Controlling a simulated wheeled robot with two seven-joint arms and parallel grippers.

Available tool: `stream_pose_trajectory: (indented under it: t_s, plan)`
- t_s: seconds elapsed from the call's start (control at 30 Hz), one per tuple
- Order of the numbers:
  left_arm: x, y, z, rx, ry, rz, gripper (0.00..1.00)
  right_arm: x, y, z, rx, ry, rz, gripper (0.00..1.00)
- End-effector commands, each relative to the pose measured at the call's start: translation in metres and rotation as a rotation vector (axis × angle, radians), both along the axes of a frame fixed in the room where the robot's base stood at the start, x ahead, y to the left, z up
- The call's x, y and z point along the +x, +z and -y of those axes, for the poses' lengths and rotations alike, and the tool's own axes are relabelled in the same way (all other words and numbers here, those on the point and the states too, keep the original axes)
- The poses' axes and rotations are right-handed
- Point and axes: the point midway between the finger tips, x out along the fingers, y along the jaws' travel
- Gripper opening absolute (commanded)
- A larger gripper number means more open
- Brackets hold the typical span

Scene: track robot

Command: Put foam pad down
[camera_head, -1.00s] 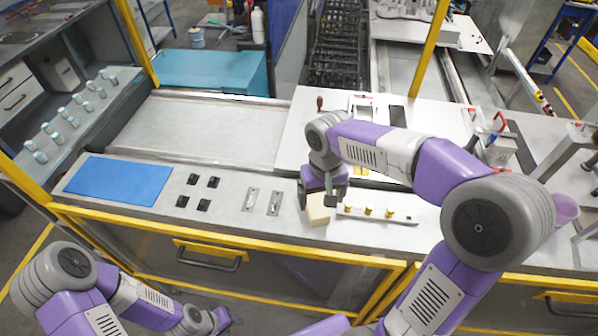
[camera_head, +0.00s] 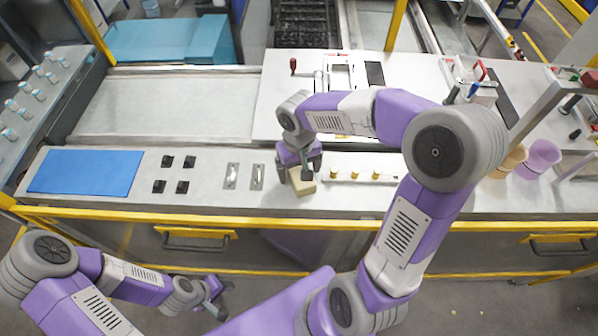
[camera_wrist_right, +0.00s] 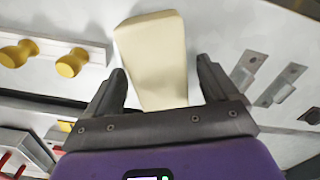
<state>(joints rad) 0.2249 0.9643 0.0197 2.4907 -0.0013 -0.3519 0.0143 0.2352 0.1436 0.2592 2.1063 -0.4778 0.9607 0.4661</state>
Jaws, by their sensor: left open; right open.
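The foam pad (camera_head: 301,187) is a pale yellow block on the white bench, near its front edge. In the right wrist view the pad (camera_wrist_right: 152,55) lies between the two dark fingers, with a gap on both sides. My right gripper (camera_head: 306,172) is over the pad and open, its fingers (camera_wrist_right: 160,88) astride it without visible contact. The gripper hides part of the pad in the head view. My left gripper (camera_head: 215,296) hangs low in front of the bench, open and apart from any object.
A rail with yellow knobs (camera_head: 355,176) lies just right of the pad. Metal plates (camera_head: 244,177), several black blocks (camera_head: 175,174) and a blue mat (camera_head: 86,172) lie to the left. Cups (camera_head: 540,160) stand at the right. Bare bench lies between mat and blocks.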

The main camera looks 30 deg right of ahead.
Motion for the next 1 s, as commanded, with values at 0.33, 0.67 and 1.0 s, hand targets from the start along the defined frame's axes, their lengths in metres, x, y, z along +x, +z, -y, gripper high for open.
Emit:
stream_pose_trajectory:
  t_s: [0.33,0.67,1.0]
  plan:
    - [0.000,0.000,0.000,0.000,0.000,0.000,0.43,0.000,0.000,0.000,0.000,0.000,0.000,0.46]
    - [0.000,0.001,0.000,0.000,0.000,0.000,0.43,0.000,0.002,0.000,0.000,0.000,0.001,0.27]
    - [0.000,0.013,0.000,0.000,0.000,0.000,0.43,0.001,0.059,0.000,0.000,-0.001,0.005,0.27]
